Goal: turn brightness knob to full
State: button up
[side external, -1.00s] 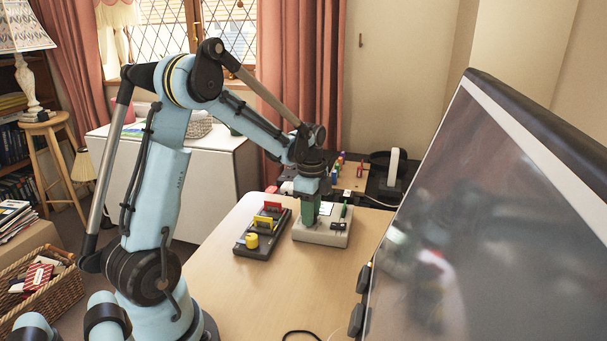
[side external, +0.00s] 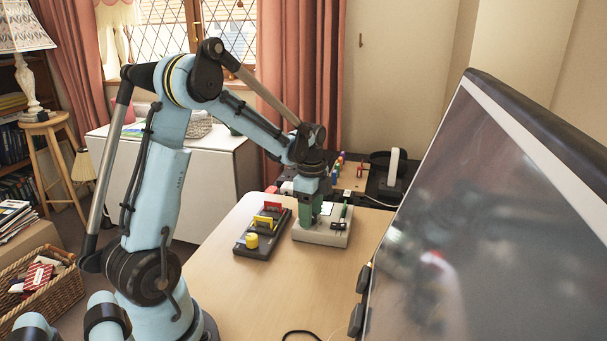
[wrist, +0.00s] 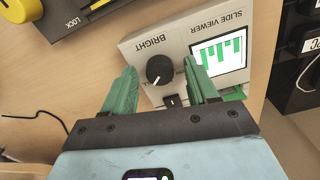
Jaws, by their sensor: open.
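The brightness knob (wrist: 160,70) is round and black with a white pointer mark, beside the printed word BRIGHT. It sits on the pale grey slide viewer (wrist: 135,42), which also shows on the desk in the side view (side external: 322,238). My gripper (wrist: 160,66) has two green fingers, open, one on each side of the knob. Gaps show between the fingers and the knob in the wrist view. In the side view my gripper (side external: 309,219) points down over the box and hides the knob. The viewer's lit screen (wrist: 218,57) shows several green bars.
A black rocker switch (wrist: 172,101) lies close to the knob, between the fingers. A dark panel with a yellow knob (side external: 251,241) and red and yellow handles stands left of the viewer. A large monitor (side external: 490,220) fills the right.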

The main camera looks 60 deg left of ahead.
notch_tip(320, 180, up, 12)
dwell(0.6)
jog(key=s+d+f+n+t, duration=0.1)
jog(key=s+d+n+t, duration=0.2)
jog(key=d, duration=0.6)
jog(key=s+d+f+n+t, duration=0.1)
jog(key=s+d+n+t, duration=0.3)
jog(key=d+n, duration=0.4)
jog(key=shift+s+d+f, duration=0.2)
jog(key=shift+s+d, duration=0.3)
jog(key=shift+d, duration=0.35)
